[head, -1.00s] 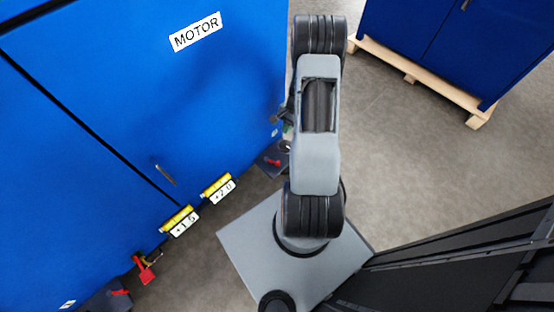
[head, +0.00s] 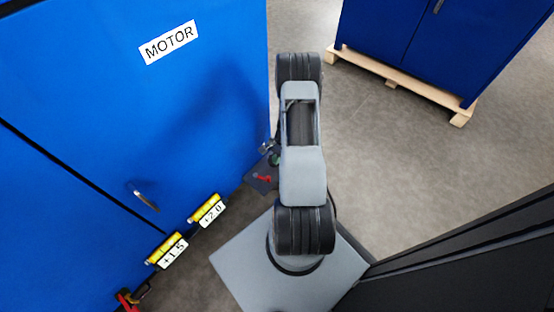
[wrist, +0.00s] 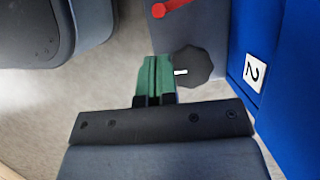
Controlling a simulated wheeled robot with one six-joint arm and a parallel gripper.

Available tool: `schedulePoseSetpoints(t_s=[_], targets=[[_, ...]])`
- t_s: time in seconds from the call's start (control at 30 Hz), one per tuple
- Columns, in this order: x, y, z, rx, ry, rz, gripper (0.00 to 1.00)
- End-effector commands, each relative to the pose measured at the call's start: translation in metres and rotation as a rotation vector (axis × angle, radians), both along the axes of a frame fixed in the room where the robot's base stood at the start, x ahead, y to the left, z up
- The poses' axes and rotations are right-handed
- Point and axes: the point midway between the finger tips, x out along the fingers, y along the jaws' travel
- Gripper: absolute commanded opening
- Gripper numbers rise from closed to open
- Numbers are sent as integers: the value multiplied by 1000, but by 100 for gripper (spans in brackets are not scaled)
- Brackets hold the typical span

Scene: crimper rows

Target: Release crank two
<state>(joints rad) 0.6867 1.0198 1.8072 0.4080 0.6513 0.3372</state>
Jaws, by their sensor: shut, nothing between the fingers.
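A dark box with a red handle (head: 264,178) sits at the foot of the blue cabinet, left of my arm. In the wrist view its red handle (wrist: 172,8) shows at the top edge, cut off, above a dark eight-sided knob (wrist: 192,66) with a white mark. My gripper (wrist: 154,75), with green fingers, is shut and empty. Its tips are close to the knob's left side; I cannot tell whether they touch. In the head view my arm partly hides the gripper.
The blue cabinet (head: 120,110) marked MOTOR fills the left. Another red handle (head: 127,299) shows lower left. A second blue cabinet (head: 430,40) stands on a pallet (head: 400,75). Grey floor lies right of my arm.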

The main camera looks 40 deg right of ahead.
Motion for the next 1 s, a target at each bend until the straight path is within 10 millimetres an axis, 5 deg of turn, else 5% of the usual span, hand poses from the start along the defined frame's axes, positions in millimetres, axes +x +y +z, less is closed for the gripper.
schedulePoseSetpoints(t_s=[0.4, 1.0], targets=[[-4, 21, -57, 1, 1, -1, 0], [-5, 25, -65, 0, 0, -4, 0]])
